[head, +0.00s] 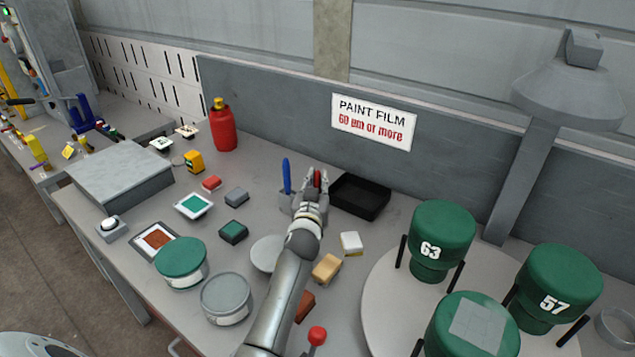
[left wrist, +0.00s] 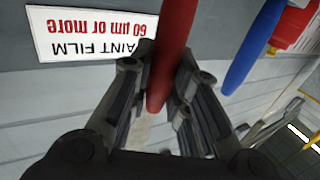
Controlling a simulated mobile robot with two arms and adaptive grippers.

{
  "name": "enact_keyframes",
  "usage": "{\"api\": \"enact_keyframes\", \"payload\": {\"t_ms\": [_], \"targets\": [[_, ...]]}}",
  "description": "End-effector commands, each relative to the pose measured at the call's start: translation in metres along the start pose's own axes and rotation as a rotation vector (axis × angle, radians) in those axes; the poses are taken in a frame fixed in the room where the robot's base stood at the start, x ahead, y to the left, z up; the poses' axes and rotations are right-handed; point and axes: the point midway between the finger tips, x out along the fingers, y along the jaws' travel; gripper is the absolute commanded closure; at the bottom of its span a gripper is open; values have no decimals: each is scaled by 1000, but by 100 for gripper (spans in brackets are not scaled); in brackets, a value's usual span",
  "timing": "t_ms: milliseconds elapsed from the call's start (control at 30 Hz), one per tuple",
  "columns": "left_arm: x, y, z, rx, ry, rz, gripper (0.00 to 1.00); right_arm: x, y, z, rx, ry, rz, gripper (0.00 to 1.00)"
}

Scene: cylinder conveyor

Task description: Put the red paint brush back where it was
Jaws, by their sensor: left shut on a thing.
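My left gripper (head: 314,188) is shut on the red paint brush (head: 317,178), near the back of the workbench. In the left wrist view the red handle of the brush (left wrist: 172,45) runs between the two fingers (left wrist: 160,100). A blue brush (head: 286,174) stands upright just left of the gripper, in a small grey holder (head: 286,200). The blue handle also shows in the left wrist view (left wrist: 250,50), apart from the fingers. The gripper hides part of the holder and the red brush's lower end. My right gripper is in neither view.
A black tray (head: 360,196) lies close right of the gripper. A red bottle (head: 223,130) stands at the back left. Green numbered cylinders (head: 440,238) stand on a round turntable (head: 385,290) at right. Paint cans (head: 181,264) and small blocks (head: 327,268) crowd the front.

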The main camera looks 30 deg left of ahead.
Motion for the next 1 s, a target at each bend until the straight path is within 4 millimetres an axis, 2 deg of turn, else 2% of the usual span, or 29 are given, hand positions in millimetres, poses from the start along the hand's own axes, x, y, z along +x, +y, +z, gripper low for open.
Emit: {"api": "enact_keyframes", "payload": {"t_ms": [67,100,233,633,767,1000], "targets": [[0,0,3,-1,0,0,100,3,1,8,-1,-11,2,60],[0,0,2,-1,0,0,77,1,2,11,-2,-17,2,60],[0,0,1,0,0,0,61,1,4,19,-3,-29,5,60],[0,0,-2,0,0,0,61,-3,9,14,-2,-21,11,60],[-13,0,1,0,0,0,61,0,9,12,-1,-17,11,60],[-52,0,2,-1,-2,0,61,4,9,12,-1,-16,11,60]]}}
